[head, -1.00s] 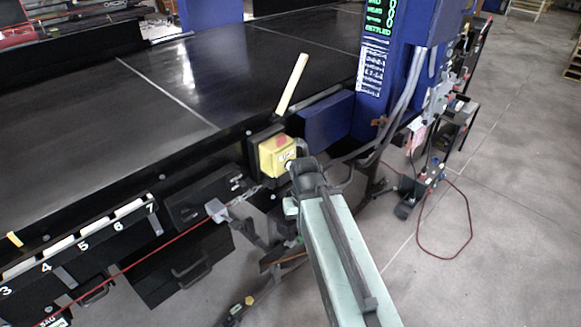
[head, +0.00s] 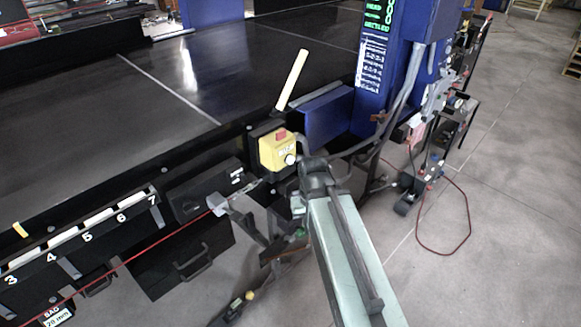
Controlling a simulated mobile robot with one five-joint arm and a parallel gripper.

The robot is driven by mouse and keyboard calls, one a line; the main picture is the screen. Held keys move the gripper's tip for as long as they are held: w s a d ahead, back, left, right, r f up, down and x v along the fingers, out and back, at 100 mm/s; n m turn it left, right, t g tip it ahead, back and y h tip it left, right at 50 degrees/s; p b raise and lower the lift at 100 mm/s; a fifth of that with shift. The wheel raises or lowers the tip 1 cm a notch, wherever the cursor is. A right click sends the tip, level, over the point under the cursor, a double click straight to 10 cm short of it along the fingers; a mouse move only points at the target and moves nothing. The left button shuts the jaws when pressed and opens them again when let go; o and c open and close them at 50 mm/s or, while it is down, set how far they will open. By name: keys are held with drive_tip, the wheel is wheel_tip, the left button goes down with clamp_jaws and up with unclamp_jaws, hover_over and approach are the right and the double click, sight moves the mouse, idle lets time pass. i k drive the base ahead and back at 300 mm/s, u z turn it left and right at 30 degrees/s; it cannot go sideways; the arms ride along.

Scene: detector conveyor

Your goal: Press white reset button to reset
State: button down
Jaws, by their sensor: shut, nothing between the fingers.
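A yellow control box (head: 278,152) is mounted on the side of the black conveyor, in the middle of the head view. It has a red button (head: 281,135) on top and a round white button (head: 290,159) on its front, low and to the right. The white button is in plain view. My gripper (head: 304,165) is shut and empty, at the end of my pale green arm. In the picture its tip is just right of the white button; I see no clear contact, and the depth gap is hard to judge.
A blue post with a green-lettered screen (head: 380,12) and grey cables stands behind, to the right. A cream stick (head: 292,80) rises behind the box. A red cord (head: 150,248) runs along the conveyor's front, past numbered slots (head: 86,220). Open floor lies to the right.

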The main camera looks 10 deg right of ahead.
sight(289, 160)
drive_tip(key=k, duration=1.5)
drive_tip(key=u, duration=1.2)
drive_tip(key=i, duration=1)
